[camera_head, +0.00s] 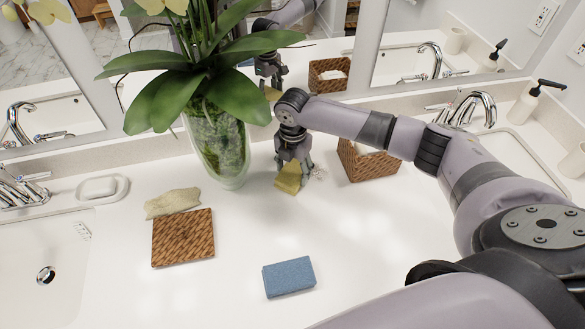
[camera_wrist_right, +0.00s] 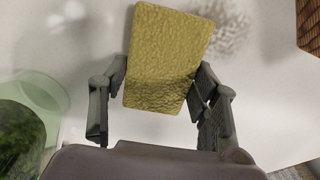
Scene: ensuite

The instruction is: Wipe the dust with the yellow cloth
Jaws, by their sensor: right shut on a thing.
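My right gripper (camera_head: 291,160) reaches down to the white counter and is shut on the yellow cloth (camera_head: 289,179). In the right wrist view the cloth (camera_wrist_right: 160,60) is a stiff-looking, textured yellow rectangle between the two fingers. A grey speckled patch of dust (camera_head: 319,172) lies on the counter just right of the cloth; it also shows in the wrist view (camera_wrist_right: 232,32), beside the cloth's upper right. Whether the cloth touches the counter is hard to tell. My left gripper is not in view.
A glass vase (camera_head: 222,150) with a leafy plant stands close left of the gripper. A wicker basket (camera_head: 368,163) stands close right. A blue sponge (camera_head: 289,277), a brown woven piece (camera_head: 183,238) and a beige cloth (camera_head: 172,202) lie nearer. Sinks flank the counter; mirrors stand behind.

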